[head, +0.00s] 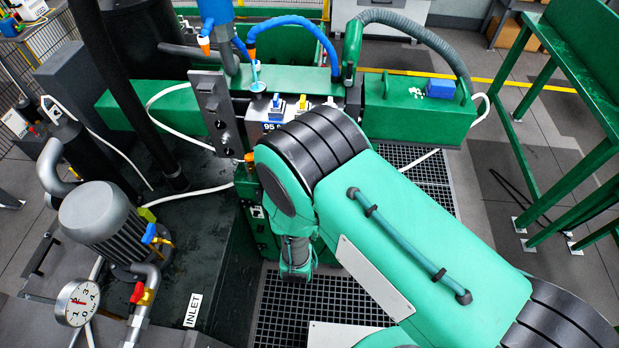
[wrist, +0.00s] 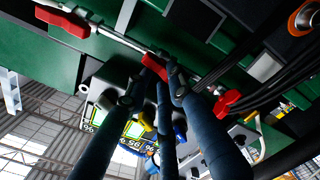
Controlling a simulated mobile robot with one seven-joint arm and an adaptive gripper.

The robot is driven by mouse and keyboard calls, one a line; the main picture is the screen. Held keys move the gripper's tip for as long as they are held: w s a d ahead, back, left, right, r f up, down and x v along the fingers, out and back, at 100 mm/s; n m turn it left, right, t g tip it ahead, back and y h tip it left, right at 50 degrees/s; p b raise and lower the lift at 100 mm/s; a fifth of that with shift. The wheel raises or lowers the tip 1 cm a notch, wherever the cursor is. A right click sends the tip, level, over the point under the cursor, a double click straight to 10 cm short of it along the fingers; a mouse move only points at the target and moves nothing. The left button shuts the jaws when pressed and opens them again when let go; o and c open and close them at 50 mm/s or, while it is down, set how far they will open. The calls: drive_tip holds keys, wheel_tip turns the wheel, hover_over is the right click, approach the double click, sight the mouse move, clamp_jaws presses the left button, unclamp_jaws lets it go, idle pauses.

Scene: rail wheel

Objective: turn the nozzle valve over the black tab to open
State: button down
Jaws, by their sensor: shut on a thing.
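Three red valve handles show along a thin metal pipe in the wrist view. The middle red handle (wrist: 155,66) is at the fingertips of my gripper (wrist: 158,88), whose dark jointed fingers are shut on it. Another red handle (wrist: 62,21) is at the upper left and a third red handle (wrist: 228,101) at the right, both apart from the fingers. A black block (wrist: 200,16) is above the middle handle; I cannot tell whether it is the black tab. In the head view, my arm hides the gripper and these handles.
A yellow part (wrist: 147,120) and a lit sign with numbers (wrist: 128,130) are beside the fingers. Dark cables hang at the right. In the head view, a grey motor (head: 95,213) and pressure gauge (head: 77,302) stand left, and a green frame (head: 570,190) stands right.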

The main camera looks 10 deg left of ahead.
drive_tip(key=shift+a+f+n, duration=0.15)
drive_tip(key=shift+f+n, duration=0.05)
drive_tip(key=shift+n, duration=0.1)
drive_tip(key=shift+f+n+p, duration=0.1)
drive_tip(key=shift+n+p, duration=0.55)
drive_tip(key=shift+n, duration=0.55)
drive_tip(key=c, duration=1.7)
unclamp_jaws()
drive_tip(key=shift+a+f, duration=0.1)
drive_tip(key=shift+s, duration=0.1)
drive_tip(key=shift+s+r+p, duration=0.2)
drive_tip(key=shift+s+p, duration=0.15)
drive_tip(key=shift+s, duration=3)
